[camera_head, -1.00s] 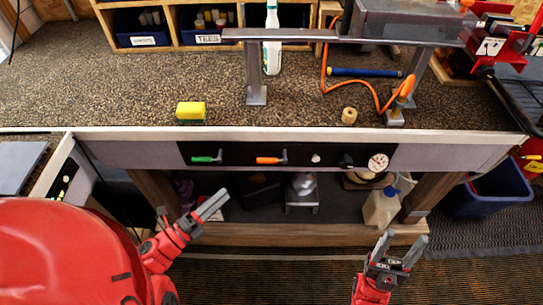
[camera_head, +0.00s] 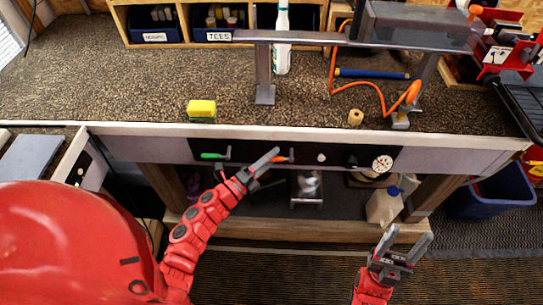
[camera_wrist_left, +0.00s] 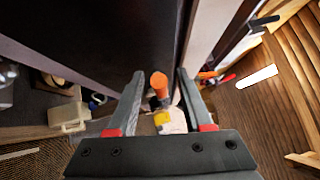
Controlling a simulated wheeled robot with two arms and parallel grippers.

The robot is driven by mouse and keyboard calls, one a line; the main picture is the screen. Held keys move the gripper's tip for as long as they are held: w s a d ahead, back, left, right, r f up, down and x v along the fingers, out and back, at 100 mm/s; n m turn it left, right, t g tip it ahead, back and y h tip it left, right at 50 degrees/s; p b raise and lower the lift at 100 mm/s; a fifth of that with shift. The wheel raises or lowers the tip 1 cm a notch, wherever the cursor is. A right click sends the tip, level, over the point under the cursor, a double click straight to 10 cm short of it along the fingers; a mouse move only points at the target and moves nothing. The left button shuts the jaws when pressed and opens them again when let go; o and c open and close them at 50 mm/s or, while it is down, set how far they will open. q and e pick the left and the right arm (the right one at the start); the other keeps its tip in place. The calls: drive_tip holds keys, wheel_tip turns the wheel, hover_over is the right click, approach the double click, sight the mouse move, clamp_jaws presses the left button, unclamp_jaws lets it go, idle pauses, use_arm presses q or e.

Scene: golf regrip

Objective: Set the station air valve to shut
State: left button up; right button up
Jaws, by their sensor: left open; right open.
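The dark control panel (camera_head: 340,155) on the bench front carries a lever with an orange handle (camera_head: 283,159), a lever with a green handle (camera_head: 213,155), a pale knob, a black knob and a round gauge (camera_head: 382,163). No label tells me which lever is the air valve. My left gripper (camera_head: 268,168) is open at the orange handle and partly covers it. In the left wrist view the orange handle (camera_wrist_left: 159,85) shows between the two open fingers, with gaps on both sides. My right gripper (camera_head: 404,250) is open and empty, low in front of the bench.
A yellow sponge (camera_head: 201,109), a tan roll (camera_head: 355,117), a spray bottle (camera_head: 281,40) and an orange hose (camera_head: 378,92) are on the bench top. A blue bin (camera_head: 492,195) is at right.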

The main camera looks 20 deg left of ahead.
use_arm(q)
drive_tip(key=shift+c, duration=0.2)
clamp_jaws()
idle(1.3)
